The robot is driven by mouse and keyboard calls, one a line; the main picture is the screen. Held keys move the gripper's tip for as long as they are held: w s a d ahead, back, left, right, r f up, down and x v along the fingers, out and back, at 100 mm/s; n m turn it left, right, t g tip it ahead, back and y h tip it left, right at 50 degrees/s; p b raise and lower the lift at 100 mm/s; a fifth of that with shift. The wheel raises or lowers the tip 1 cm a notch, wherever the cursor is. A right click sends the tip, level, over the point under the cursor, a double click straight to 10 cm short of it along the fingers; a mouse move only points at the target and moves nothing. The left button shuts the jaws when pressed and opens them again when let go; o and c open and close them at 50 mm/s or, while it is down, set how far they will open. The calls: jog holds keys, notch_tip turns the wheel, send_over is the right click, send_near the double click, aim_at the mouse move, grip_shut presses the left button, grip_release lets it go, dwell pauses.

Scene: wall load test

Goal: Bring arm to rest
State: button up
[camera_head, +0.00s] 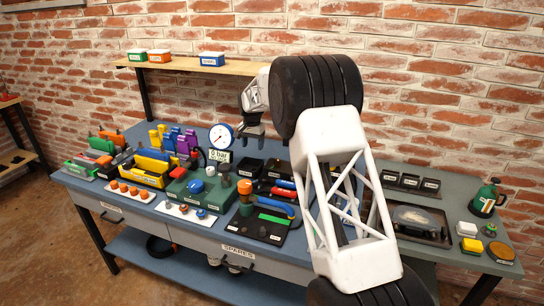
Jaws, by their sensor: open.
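My arm rises from the lower right, with a white lattice link and black joints, and bends over the blue workbench (140,208). My gripper (249,139) hangs from the wrist at upper centre, above the back of the bench. It points down, is open, and no object shows between its fingers. It is just right of a round white-faced gauge (221,136) and apart from the things below. My arm hides part of the bench's right middle.
A wooden shelf (190,66) with several small boxes runs behind my wrist along the brick wall. Coloured tools in racks (145,170) crowd the bench. At right are a dark tray (412,222) and a green can (487,198). Free room is above the bench.

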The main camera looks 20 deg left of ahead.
jog(key=s+d+r, duration=0.2)
jog(key=d+r, duration=0.7)
jog(key=d, duration=0.2)
jog(key=s+d+r, duration=0.5)
jog(key=s+d, duration=0.1)
jog(key=d, duration=0.4)
jog(key=s+d+r+t, duration=0.1)
jog(key=s+d+r, duration=0.55)
jog(key=d, duration=0.35)
jog(key=s+d+r, duration=0.4)
jog(key=s+d, duration=0.2)
jog(key=d, duration=0.4)
jog(key=s+d+r+t, duration=0.1)
jog(key=s+d, duration=1.3)
jog(key=s, duration=0.5)
jog(key=s+d+f, duration=0.3)
jog(key=s+d, duration=0.1)
jog(key=s, duration=0.6)
jog(key=s+d+f, duration=0.4)
jog(key=s, duration=0.7)
jog(key=shift+s+d+t, duration=0.15)
jog(key=shift+s+t, duration=0.05)
jog(key=shift+t, duration=0.1)
